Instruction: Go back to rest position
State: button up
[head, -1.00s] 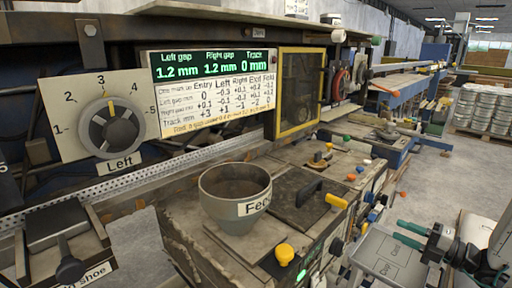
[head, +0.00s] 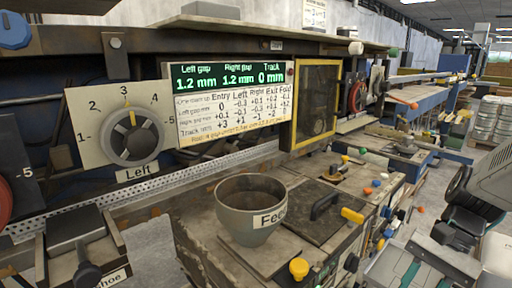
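My gripper (head: 410,272) shows at the lower right in the head view, close to the camera, with green parts at its end. My grey and black arm links rise behind it at the right edge. It is away from the panel and the bench, and I see nothing held in it. Its finger gap cannot be made out. The Left dial (head: 132,132) on the panel has its yellow mark pointing up, near 3. The display (head: 228,75) reads left gap 1.2 mm, right gap 1.2 mm, track 0 mm.
A grey feed bowl (head: 250,222) stands on the bench (head: 205,235). A black-handled plate (head: 318,215) and yellow knobs lie to its right. A labelled shoe block (head: 80,255) is at the lower left. A yellow-framed window (head: 318,100) stands beside the display. Open floor lies beyond, at right.

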jog(key=s+a+r+n+t+h, duration=0.4)
jog(key=s+a+r+n+h, duration=0.1)
jog(key=r+n, duration=0.4)
jog(key=shift+a+n+h, duration=0.2)
jog(key=shift+n+h, duration=0.3)
jog(key=shift+n, duration=0.2)
